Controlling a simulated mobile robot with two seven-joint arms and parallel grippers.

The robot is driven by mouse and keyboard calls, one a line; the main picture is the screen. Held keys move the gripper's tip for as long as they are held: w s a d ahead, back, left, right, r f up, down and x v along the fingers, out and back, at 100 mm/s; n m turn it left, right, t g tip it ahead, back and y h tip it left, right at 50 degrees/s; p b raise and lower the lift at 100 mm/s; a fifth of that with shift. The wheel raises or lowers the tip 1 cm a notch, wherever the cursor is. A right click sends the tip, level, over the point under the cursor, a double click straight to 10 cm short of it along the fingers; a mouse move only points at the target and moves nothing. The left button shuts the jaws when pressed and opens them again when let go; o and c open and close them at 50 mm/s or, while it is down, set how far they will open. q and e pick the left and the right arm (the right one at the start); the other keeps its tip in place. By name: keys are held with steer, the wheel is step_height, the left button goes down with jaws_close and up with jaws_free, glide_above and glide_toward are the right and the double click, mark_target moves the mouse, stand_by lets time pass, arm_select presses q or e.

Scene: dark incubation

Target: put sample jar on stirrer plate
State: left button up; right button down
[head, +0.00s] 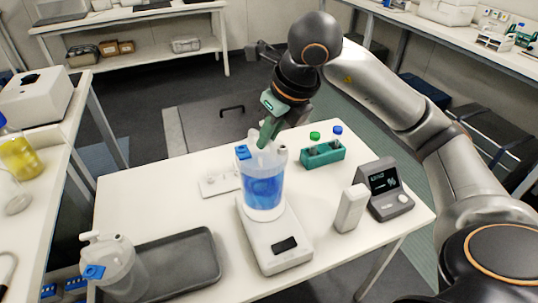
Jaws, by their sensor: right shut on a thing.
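The sample jar (263,185), clear with blue liquid and a blue tag at its top, is upright at the back part of the white stirrer plate (276,243). Its base overlaps the plate's top; I cannot tell whether it touches or hovers slightly above. My right gripper (268,135) comes down from behind and is shut on the jar's top. The fingertips are partly hidden by the jar's top. The back of the plate is hidden behind the jar. My left gripper is not in view.
A similar empty jar (115,265) stands at the dark tray (190,252) at front left. Behind the plate are a flat white item (218,184) and a green rack (322,154) with capped vials. A white block (351,207) and grey display device (384,188) stand to the right.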

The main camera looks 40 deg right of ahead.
steer(key=w+f, duration=0.1)
steer(key=w+d+f, duration=0.1)
steer(key=f, duration=0.1)
steer(key=w+d+f, duration=0.1)
steer(key=f, duration=0.1)
steer(key=shift+w+d, duration=0.25)
steer(key=shift+w, duration=0.05)
steer(key=f, duration=0.3)
steer(key=shift+w+d, duration=0.15)
steer(key=shift+w, duration=0.05)
steer(key=shift+f, duration=0.35)
steer(key=shift+f, duration=0.15)
steer(key=c, duration=0.9)
jaws_free()
steer(key=shift+s+f, duration=0.1)
